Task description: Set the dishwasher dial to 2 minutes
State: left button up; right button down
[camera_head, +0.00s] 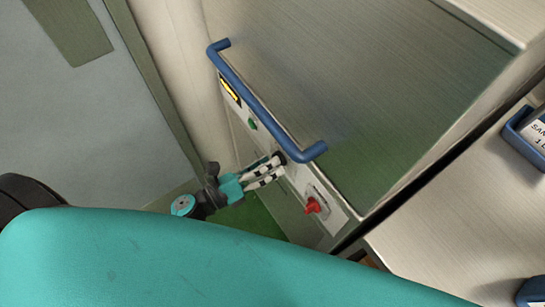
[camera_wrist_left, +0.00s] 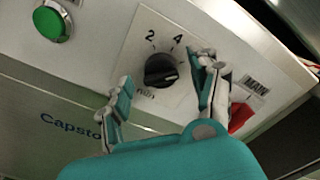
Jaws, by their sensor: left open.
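The dishwasher (camera_head: 375,85) is a brushed steel unit with a blue handle and a front control panel. Its black dial (camera_wrist_left: 160,71) sits on a light plate with a 2 at its upper left and a 4 at its upper right. I cannot clearly tell which mark the knob points at. My left gripper (camera_head: 278,165) is at the panel, below the handle. In the left wrist view its checkered-looking fingers (camera_wrist_left: 162,76) are open, one on each side of the dial, with visible gaps to the knob. My right gripper is not in view.
A green button (camera_wrist_left: 52,22) is left of the dial. A red main switch (camera_head: 313,206) is to its right, close to one finger in the wrist view. The blue handle (camera_head: 265,108) runs above the panel. A steel counter (camera_head: 450,215) stands at the right.

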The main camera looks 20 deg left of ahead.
pick_arm(q)
jog(key=shift+x, duration=0.95)
jog(key=c, duration=1.1)
